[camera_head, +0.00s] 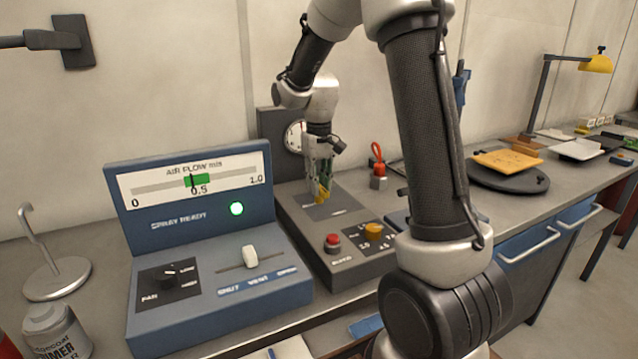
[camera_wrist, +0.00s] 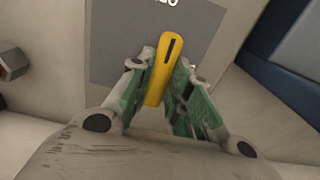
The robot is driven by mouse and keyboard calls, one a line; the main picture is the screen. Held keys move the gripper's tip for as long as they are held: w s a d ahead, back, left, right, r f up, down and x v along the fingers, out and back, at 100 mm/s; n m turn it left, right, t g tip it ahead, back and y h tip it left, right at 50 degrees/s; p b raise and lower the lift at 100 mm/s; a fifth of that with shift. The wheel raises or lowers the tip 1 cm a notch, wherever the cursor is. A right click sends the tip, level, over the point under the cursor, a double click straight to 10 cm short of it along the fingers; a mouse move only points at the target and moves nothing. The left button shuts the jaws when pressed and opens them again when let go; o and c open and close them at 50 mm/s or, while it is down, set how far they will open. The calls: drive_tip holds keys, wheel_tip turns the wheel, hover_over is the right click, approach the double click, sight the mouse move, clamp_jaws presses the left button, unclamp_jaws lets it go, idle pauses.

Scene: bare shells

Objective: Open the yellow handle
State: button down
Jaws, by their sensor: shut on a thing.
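The yellow handle (camera_wrist: 160,70) is a narrow lever with a dark slot near its tip. In the wrist view it stands over a grey label plate (camera_wrist: 110,45). In the head view only a small yellow part of the handle (camera_head: 323,194) shows, on the top of the grey control box (camera_head: 300,235). My gripper (camera_wrist: 160,85) is shut on the handle, with a green-padded finger on each side of it. In the head view my gripper (camera_head: 321,180) points down at the box from above. The plate's lettering is mostly cut off or too small to read.
A blue air-flow console (camera_head: 210,225) stands left of the grey box. A red button (camera_head: 332,240) and a yellow knob (camera_head: 374,231) sit on the box's front part. A gauge (camera_head: 294,138) is behind, and a red-looped item (camera_head: 378,165) stands to the right.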

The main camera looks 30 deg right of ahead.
sight(325, 190)
drive_tip(key=c, duration=1.3)
unclamp_jaws()
wheel_tip(325, 190, up, 12)
drive_tip(key=s+t, duration=0.1)
drive_tip(key=s, duration=0.8)
drive_tip(key=s+t, duration=0.2)
drive_tip(key=s, duration=0.7)
drive_tip(key=s+t, duration=0.1)
drive_tip(key=s, duration=0.8)
drive_tip(key=shift+d, duration=0.4)
